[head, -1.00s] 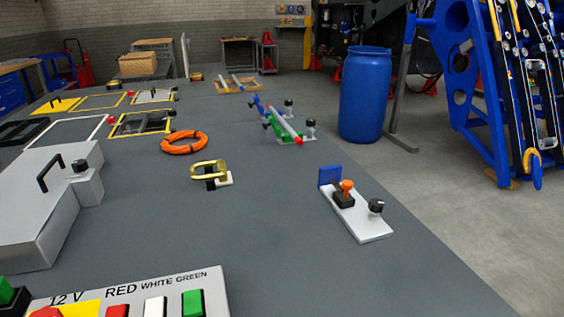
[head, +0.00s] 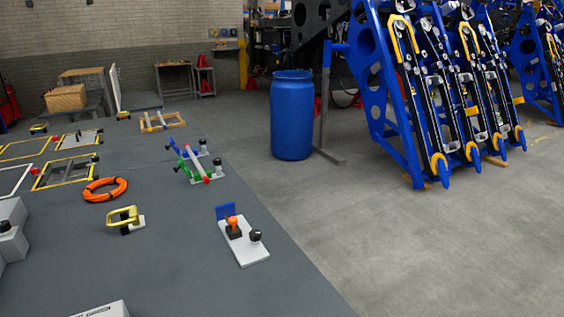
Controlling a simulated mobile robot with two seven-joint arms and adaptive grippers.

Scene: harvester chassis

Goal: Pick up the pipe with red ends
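The pipe with red ends (head: 194,161) lies on a fixture (head: 188,171) with green and blue parts, near the right edge of the grey table in the head view. Neither of my grippers is in view.
The grey table (head: 170,270) also bears an orange ring (head: 105,189), a yellow handle (head: 124,217) and a white plate with an orange knob (head: 243,246). A blue barrel (head: 292,116) and blue racks (head: 385,100) stand right of the table. The floor between is clear.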

